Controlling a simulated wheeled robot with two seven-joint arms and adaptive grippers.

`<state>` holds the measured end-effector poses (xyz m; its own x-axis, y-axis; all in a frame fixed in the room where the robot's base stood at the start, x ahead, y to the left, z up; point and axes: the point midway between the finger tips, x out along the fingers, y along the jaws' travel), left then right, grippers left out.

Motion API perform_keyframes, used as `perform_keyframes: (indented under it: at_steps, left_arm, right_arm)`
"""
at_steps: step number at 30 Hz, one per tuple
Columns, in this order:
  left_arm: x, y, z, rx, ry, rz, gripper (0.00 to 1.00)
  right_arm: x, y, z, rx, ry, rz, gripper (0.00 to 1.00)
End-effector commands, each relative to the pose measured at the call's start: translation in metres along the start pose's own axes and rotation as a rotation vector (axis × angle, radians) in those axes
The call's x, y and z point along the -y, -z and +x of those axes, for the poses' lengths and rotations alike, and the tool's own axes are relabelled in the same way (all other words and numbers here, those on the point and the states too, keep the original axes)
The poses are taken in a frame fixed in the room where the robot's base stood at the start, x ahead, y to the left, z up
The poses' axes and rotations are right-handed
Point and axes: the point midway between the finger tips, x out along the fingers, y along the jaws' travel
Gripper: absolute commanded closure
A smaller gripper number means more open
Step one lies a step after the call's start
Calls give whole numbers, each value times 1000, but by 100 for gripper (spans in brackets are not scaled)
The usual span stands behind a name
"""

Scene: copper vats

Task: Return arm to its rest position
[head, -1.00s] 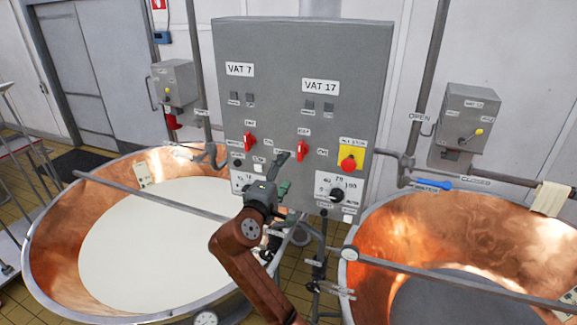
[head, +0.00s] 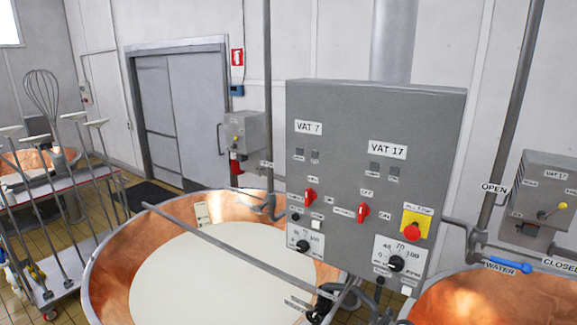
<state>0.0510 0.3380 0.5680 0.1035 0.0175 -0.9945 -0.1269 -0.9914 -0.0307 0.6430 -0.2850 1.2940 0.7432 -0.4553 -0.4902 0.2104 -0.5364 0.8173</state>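Neither of my grippers nor any part of my arms shows in the head view now. The grey control panel (head: 345,120) stands in full view, with a red switch under each of the VAT 7 (head: 309,127) and VAT 17 (head: 388,149) labels. A red stop button (head: 411,231) on a yellow plate sits at its lower right, and two dials, one (head: 303,246) at lower left and one (head: 396,263) at lower right, are unobstructed.
A copper vat (head: 120,285) with white liquid stands at lower left, crossed by a metal bar (head: 225,252). Another copper vat (head: 480,300) is cut off at lower right. A trolley (head: 85,185) with long-handled tools stands at far left. A blue water valve handle (head: 508,266) is at right.

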Motion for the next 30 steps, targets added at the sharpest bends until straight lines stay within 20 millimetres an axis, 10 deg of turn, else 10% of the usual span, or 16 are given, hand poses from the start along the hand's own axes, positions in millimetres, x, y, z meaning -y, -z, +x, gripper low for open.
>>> perform_keyframes:
  at_steps: [6, 13, 30]
  left_arm:
    - [0, 0, 0, 0, 0, 0, 60]
    - [0, 0, 0, -1, 0, 0, 60]
    - [2, -1, 0, 0, 2, 0, 60]
  right_arm:
    - [97, -134, 8, 93, 227, 203, 35]
    - [177, -255, -32, 212, 426, 416, 35]
    - [245, -370, -130, 391, 633, 660, 35]
